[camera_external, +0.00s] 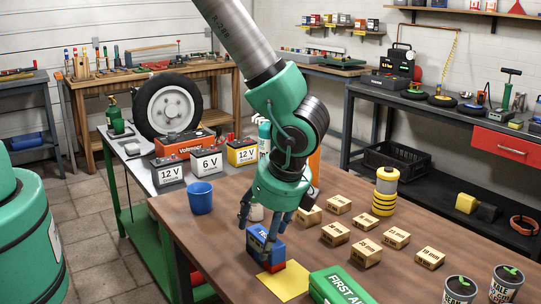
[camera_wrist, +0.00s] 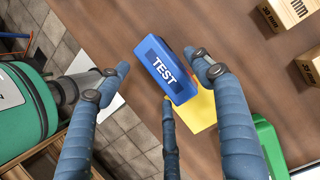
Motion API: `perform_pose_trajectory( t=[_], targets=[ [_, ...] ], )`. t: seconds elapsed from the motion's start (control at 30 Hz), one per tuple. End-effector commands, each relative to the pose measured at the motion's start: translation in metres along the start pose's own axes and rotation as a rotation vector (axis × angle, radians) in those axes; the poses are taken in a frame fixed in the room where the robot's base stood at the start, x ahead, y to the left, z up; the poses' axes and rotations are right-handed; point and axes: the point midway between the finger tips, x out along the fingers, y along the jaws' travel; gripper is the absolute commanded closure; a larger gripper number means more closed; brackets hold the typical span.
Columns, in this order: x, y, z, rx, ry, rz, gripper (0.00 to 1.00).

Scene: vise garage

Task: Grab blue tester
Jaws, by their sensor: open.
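The blue tester (camera_external: 264,247) stands on the brown workbench (camera_external: 214,239) near its front left edge, partly over a yellow sheet (camera_external: 284,285). In the external view it looks blue with a red part at its lower right. In the wrist view its top, the blue tester (camera_wrist: 165,72), reads "TEST". My gripper (camera_external: 258,224) is open just above the tester. In the wrist view my gripper (camera_wrist: 160,76) has its fingers spread, one left of the tester, one close by its right side and one below. Whether any finger touches it I cannot tell.
A green first aid box (camera_external: 338,285) lies to the right of the tester. A blue cup (camera_external: 200,198) is back left. Two dark cans (camera_external: 459,290) stand front right.

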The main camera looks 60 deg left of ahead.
Motion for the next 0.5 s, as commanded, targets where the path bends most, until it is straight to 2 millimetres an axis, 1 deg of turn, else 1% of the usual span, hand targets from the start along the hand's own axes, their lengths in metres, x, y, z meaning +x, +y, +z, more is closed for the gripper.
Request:
perform_pose_trajectory(
  t=[0.03,0.2,0.3,0.5],
  targets=[
    [0.008,0.0,0.0,0.0,-0.001,0.001,0.34],
    [0.024,0.0,0.0,0.001,0.0,0.001,0.34],
    [0.027,0.0,0.0,0.001,0.0,0.001,0.34],
    [0.027,0.0,0.0,0.001,0.001,0.001,0.34]
  ],
)
